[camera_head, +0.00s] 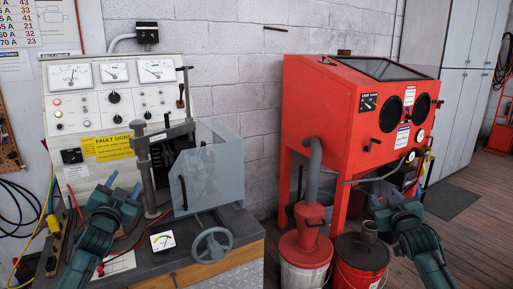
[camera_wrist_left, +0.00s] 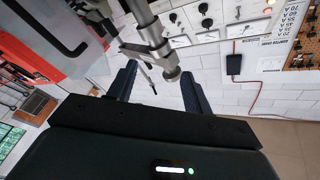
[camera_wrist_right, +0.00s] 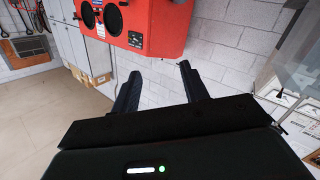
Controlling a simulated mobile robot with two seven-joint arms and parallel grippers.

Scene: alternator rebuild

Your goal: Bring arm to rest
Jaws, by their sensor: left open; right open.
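My left gripper (camera_head: 122,190) is raised in front of the test bench at the left of the head view. In the left wrist view its two dark fingers (camera_wrist_left: 158,84) stand apart with nothing held between them. A metal clamp post of the bench shows beyond them. My right gripper (camera_head: 393,200) is raised in front of the red blast cabinet (camera_head: 350,125) at the right. In the right wrist view its fingers (camera_wrist_right: 160,82) are apart and empty, with white block wall behind them.
The test bench panel (camera_head: 118,90) has gauges and a yellow fault sign. A clear guard (camera_head: 207,175) and a handwheel (camera_head: 212,244) stick out at the bench front. A red-lidded bucket (camera_head: 304,270) and a red bucket (camera_head: 360,262) stand below the cabinet. Floor at far right is mostly open.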

